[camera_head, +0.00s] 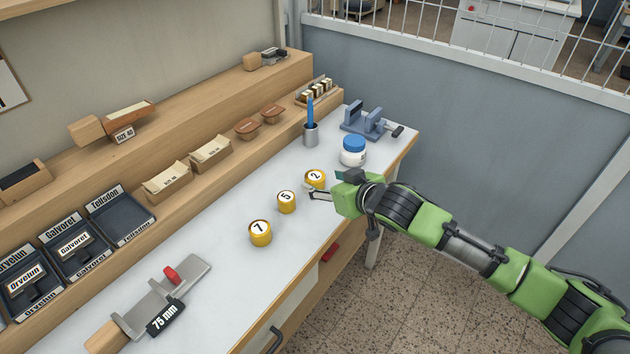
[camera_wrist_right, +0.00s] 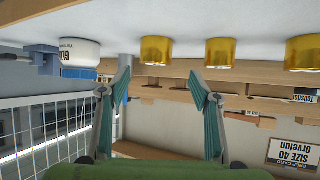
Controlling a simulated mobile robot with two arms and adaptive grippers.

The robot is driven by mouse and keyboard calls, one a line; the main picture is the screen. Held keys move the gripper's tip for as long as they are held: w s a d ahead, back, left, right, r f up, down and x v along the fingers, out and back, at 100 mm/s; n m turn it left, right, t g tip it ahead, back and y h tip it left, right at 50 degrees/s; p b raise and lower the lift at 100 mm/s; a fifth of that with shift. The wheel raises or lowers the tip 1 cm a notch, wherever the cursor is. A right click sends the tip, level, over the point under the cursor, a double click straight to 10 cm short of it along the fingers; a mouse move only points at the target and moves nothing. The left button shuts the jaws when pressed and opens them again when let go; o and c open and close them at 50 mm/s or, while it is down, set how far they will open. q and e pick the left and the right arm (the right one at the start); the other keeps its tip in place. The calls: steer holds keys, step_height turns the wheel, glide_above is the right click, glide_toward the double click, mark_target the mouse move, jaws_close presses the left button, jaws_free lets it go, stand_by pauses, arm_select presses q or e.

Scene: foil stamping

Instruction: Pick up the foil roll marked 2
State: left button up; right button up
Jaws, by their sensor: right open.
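The gold foil roll marked 2 (camera_head: 316,178) stands on the white bench top, the farthest of three such rolls. My right gripper (camera_head: 318,192) is just on its near right side, fingers pointing left and partly in front of it. In the upside-down right wrist view, the roll (camera_wrist_right: 156,50) shows in line with the gap between the two fingers (camera_wrist_right: 161,88), which are spread with nothing between them. The roll stands apart ahead of them; whether a finger touches it cannot be told. My left gripper is not in view.
Roll 5 (camera_head: 286,202) and roll 7 (camera_head: 260,233) stand nearer along the bench. A blue-lidded white jar (camera_head: 353,151), a cup with a blue tool (camera_head: 311,134) and a blue-grey vise (camera_head: 366,122) stand beyond roll 2. A 75 mm tool (camera_head: 155,300) lies at the near end.

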mark_target(317, 178)
steer(key=shift+d+p+x, duration=0.15)
steer(key=shift+p+x, duration=0.05)
steer(key=shift+x, duration=1.3)
steer(key=shift+d+p+x, duration=0.15)
steer(key=shift+x, duration=1.3)
steer(key=shift+w, duration=0.1)
steer(key=shift+c, duration=0.3)
steer(key=c, duration=1.1)
